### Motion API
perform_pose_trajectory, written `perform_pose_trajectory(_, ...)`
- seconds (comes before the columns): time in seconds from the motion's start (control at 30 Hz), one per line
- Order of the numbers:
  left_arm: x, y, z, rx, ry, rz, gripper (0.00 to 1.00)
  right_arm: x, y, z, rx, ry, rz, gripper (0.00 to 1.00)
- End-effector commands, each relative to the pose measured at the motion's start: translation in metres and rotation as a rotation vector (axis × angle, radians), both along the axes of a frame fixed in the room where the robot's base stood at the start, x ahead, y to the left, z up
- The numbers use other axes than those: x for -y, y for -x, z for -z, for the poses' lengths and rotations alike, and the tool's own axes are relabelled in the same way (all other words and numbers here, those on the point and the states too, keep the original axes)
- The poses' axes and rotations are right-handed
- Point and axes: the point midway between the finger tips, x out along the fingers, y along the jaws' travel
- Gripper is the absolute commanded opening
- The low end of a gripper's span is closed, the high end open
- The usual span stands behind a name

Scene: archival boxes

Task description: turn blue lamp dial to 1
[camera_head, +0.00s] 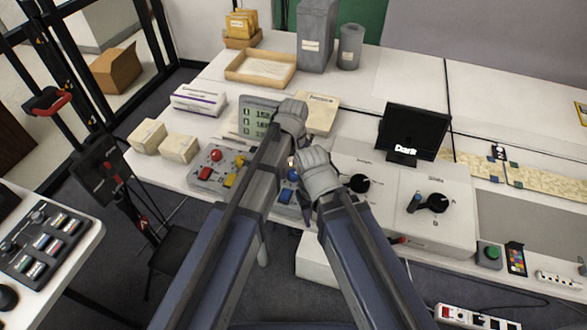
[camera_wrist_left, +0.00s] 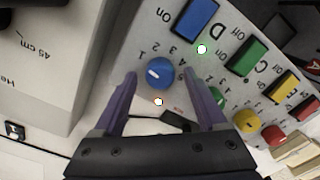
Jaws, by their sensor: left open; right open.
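The blue lamp dial (camera_wrist_left: 158,72) sits on a pale panel (camera_wrist_left: 225,35) in the left wrist view, with printed numbers around it and a white pointer mark on its face. My left gripper (camera_wrist_left: 160,82) is open, with one finger on each side of the dial; I cannot tell whether either finger touches it. In the head view my left gripper (camera_head: 291,116) is over the desk, its fingertips hidden. A blue dial (camera_head: 292,174) shows partly there beside my right gripper (camera_head: 318,172), which is lower and open.
The panel also carries a blue button (camera_wrist_left: 190,20), a green button (camera_wrist_left: 248,56) and yellow and red controls. A box with a black knob (camera_head: 358,183) and another with a black-and-blue knob (camera_head: 433,203) stand to the right. A black monitor (camera_head: 412,130) is behind.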

Motion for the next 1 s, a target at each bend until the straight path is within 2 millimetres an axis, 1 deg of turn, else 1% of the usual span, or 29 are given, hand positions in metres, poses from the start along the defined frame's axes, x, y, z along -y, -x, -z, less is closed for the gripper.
perform_pose_trajectory(0.17, 0.0, 0.0, -0.017, 0.0, 0.0, 0.0, 0.74, 0.0, 0.0, -0.017, 0.0, 0.0, 0.0, 0.5)
perform_pose_trajectory(0.5, 0.0, 0.0, -0.062, 0.0, 0.0, 0.0, 0.74, 0.0, 0.0, -0.062, 0.0, 0.0, 0.0, 0.5)
perform_pose_trajectory(0.6, 0.0, 0.0, -0.071, 0.0, 0.0, 0.0, 0.74, 0.0, 0.0, -0.071, 0.0, 0.0, 0.0, 0.5)
perform_pose_trajectory(0.73, 0.0, 0.0, -0.076, 0.0, 0.0, 0.0, 0.74, 0.0, 0.0, -0.076, 0.0, 0.0, 0.0, 0.5)
perform_pose_trajectory(1.0, 0.0, 0.0, -0.075, 0.0, 0.0, 0.0, 0.74, 0.0, 0.0, -0.075, 0.0, 0.0, 0.0, 0.5)
